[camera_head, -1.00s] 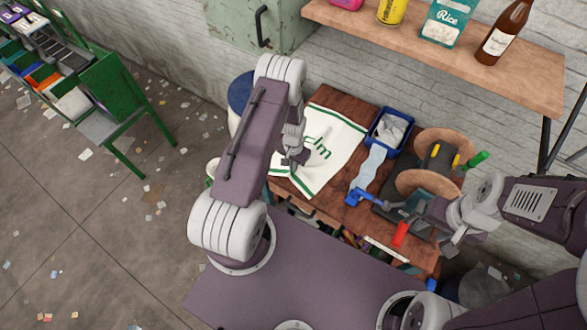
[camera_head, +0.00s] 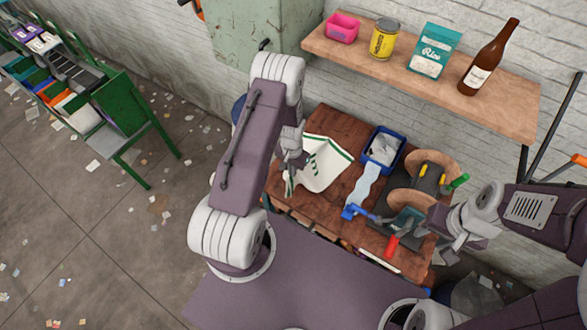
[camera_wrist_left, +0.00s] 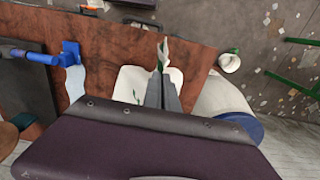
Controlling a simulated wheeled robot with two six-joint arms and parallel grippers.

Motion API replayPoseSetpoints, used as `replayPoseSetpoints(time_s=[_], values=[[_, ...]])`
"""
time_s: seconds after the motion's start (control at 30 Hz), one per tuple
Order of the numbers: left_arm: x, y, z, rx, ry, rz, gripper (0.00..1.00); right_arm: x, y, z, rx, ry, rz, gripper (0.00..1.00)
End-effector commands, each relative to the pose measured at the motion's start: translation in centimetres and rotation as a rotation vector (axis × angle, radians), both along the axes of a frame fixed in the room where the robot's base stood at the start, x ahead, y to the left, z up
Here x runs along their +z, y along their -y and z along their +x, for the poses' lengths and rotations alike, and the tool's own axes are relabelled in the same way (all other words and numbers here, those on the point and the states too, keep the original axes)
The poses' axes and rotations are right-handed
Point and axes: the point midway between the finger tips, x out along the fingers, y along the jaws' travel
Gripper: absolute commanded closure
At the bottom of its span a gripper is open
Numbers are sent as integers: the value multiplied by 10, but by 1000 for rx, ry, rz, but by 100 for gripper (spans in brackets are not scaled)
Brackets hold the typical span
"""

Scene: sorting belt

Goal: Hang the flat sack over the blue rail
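The flat sack (camera_head: 322,168) is white cloth with green stripes and green lettering, on the wooden bench in the head view. Its left part is gathered and raised at my left gripper (camera_head: 292,178). In the left wrist view, my left gripper (camera_wrist_left: 163,80) has its fingers close together on a pinched fold of the sack (camera_wrist_left: 131,84). The fold sticks out past the fingertips. My right gripper (camera_head: 447,240) is over the bench's right end, apart from the sack; its finger opening is unclear. I cannot pick out a blue rail in these frames.
The bench (camera_head: 345,122) also holds a blue bin (camera_head: 400,137), a tape dispenser (camera_head: 437,165) and a blue-handled tool (camera_head: 352,212). A shelf (camera_head: 440,88) with a can, a rice bag and a bottle is above. A green rack (camera_head: 115,110) stands at left.

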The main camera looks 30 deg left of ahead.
Motion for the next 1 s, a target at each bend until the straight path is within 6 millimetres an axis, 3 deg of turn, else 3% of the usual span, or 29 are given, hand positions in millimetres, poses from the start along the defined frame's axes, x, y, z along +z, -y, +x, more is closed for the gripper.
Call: replayPoseSetpoints(time_s=[0.03, 0.53, 1.0], values=[[15, 0, -3, 1, 0, 0, 100, 14, 0, 0, 0, 0, 0, 60], [84, -2, -28, -1, 1, 0, 100, 70, 0, 0, 0, 0, 0, 60], [143, -4, -52, 0, 4, 1, 100, 65, 0, 0, 0, 0, 0, 60]])
